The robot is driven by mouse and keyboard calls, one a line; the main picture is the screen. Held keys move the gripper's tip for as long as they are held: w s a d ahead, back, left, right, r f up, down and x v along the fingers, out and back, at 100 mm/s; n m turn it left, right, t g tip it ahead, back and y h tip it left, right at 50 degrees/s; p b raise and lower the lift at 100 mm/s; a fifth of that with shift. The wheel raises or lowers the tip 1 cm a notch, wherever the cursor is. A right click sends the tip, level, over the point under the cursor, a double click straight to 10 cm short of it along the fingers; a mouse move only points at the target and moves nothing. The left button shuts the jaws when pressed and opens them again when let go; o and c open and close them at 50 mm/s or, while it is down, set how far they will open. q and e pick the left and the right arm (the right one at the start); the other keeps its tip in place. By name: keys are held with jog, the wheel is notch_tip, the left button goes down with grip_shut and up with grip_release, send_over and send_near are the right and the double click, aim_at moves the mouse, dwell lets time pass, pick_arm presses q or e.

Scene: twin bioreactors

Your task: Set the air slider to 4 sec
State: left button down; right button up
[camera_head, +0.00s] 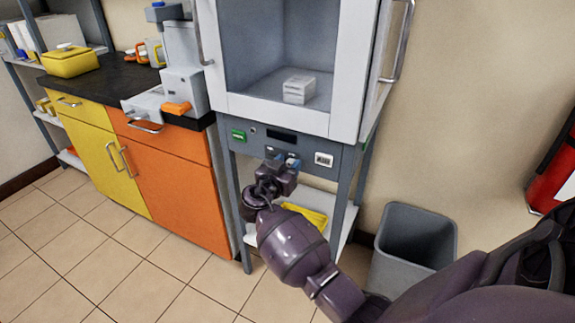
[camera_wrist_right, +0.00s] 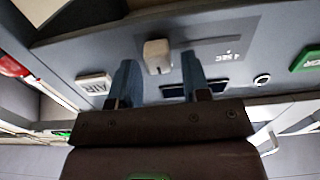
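The air slider's pale block-shaped knob (camera_wrist_right: 157,56) stands out from the grey control panel (camera_wrist_right: 100,55) in the right wrist view, which shows the panel upside down. A "4 SEC" label (camera_wrist_right: 229,55) is printed beside it. My right gripper (camera_wrist_right: 159,70) is open, with one blue finger on each side of the knob. Gaps show between the fingers and the knob. In the head view my right gripper (camera_head: 282,158) is at the front of the panel (camera_head: 306,146) under the white cabinet and hides the slider. My left gripper is not in view.
A green button (camera_head: 239,135), a dark display (camera_head: 282,136) and a white switch (camera_head: 323,159) are on the same panel. A shelf with a yellow item (camera_head: 308,214) is below. A grey bin (camera_head: 414,238) stands to the right and an orange cabinet (camera_head: 180,185) to the left.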

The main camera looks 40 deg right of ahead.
aim_at(269, 152)
grip_shut()
jog(key=shift+w+a+f, duration=0.1)
jog(key=shift+w+a, duration=0.05)
jog(key=shift+w, duration=0.1)
jog(key=w+b, duration=0.1)
jog(key=w+a+b, duration=0.1)
jog(key=w, duration=0.1)
jog(key=w+a+b, duration=0.1)
jog(key=w, duration=0.1)
jog(key=shift+f, duration=0.25)
jog(key=shift+w+a+r+b, duration=0.15)
jog(key=shift+w+a+b, duration=0.1)
jog(key=shift+w+b, duration=0.25)
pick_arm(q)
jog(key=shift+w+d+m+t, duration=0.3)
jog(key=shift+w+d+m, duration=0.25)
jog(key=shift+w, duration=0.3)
pick_arm(e)
jog(key=shift+w+r, duration=0.15)
jog(key=shift+r, duration=0.15)
grip_release()
jog(key=shift+w+a, duration=0.1)
jog(key=shift+o, duration=0.8)
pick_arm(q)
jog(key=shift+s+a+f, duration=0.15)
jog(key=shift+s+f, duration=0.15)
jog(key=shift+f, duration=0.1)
